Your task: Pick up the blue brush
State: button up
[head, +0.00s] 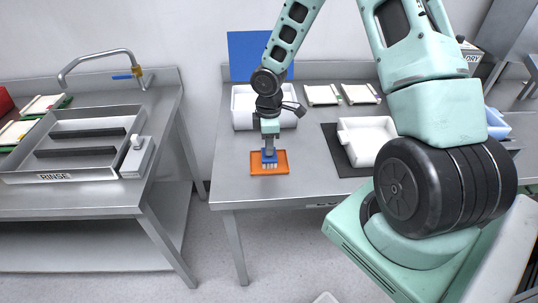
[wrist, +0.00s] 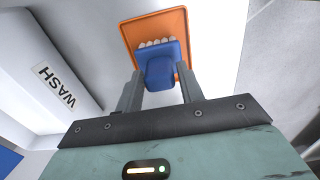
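The blue brush (head: 269,158) stands bristles down over the orange tray (head: 284,165) on the steel table, right below my gripper (head: 269,150). In the wrist view the brush's blue body (wrist: 160,65) lies between the two fingers of my gripper (wrist: 160,72), with pale bristles at its far edge. The fingers are spread, one on each side of the brush, with narrow gaps beside the handle's near end. Firm contact at the fingertips cannot be made out. The orange tray (wrist: 140,28) shows behind the brush.
A white bin (head: 242,122) stands just behind; its WASH label (wrist: 56,87) shows in the wrist view. A white tray on a dark mat (head: 334,150) is at the right. A separate RINSE sink (head: 55,177) stands at the left. The table front is clear.

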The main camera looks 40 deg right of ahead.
grip_shut()
notch_tip(320, 180, up, 10)
jog(key=shift+r, duration=0.1)
dwell(0.4)
jog(key=shift+c, duration=2.1)
grip_release()
